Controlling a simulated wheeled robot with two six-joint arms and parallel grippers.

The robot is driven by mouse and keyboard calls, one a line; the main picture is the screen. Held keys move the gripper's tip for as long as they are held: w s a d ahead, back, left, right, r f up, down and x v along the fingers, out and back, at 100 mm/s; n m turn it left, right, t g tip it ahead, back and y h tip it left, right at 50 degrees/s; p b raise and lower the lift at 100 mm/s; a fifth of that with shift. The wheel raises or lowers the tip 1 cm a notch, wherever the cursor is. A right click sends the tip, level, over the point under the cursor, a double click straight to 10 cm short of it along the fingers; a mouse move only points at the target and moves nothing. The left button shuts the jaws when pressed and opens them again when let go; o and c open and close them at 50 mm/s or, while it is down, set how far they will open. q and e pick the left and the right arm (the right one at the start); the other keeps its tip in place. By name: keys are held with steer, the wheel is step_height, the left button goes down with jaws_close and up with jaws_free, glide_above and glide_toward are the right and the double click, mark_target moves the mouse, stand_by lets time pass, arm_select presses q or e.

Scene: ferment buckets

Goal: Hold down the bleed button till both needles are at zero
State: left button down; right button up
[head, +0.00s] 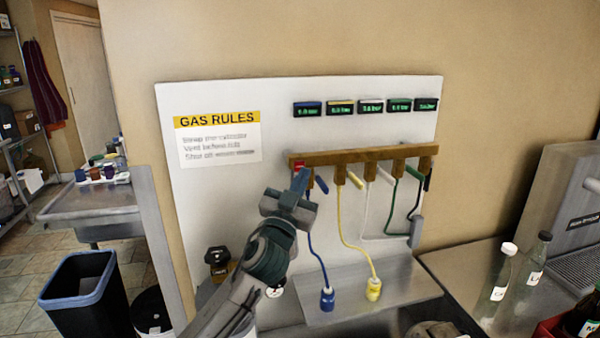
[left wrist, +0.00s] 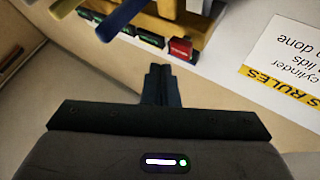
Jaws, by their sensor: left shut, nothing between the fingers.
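A small red block (head: 299,165), perhaps the bleed button, sits at the left end of the brown manifold (head: 362,154); the red block also shows in the left wrist view (left wrist: 180,49). My left gripper (head: 300,180) is shut and empty, its tips just beside the red block. I cannot tell whether they touch it. In the left wrist view the shut fingers (left wrist: 160,78) point at the manifold's end. A small white round dial (head: 274,292) shows partly behind my left arm; its needle is too small to read. No second needle is clear. My right gripper is out of view.
Several green-lit displays (head: 370,105) line the white panel (head: 225,100), beside a GAS RULES sign (head: 217,138). Coloured hoses hang from the manifold; blue (head: 327,300) and yellow (head: 373,289) ends hang over a metal shelf (head: 415,290). Bottles (head: 503,272) stand at right.

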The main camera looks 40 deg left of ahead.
mark_target(299, 165)
arm_select(q)
steer(key=shift+w+a, duration=0.2)
steer(key=shift+a, duration=0.05)
stand_by(1.9)
steer(key=shift+w+a+b, duration=0.25)
steer(key=shift+a+b, duration=0.05)
steer(key=shift+b, duration=0.1)
steer(key=shift+w+a+b, duration=0.3)
steer(key=shift+w+a, duration=0.05)
steer(key=shift+a, duration=0.05)
stand_by(5.1)
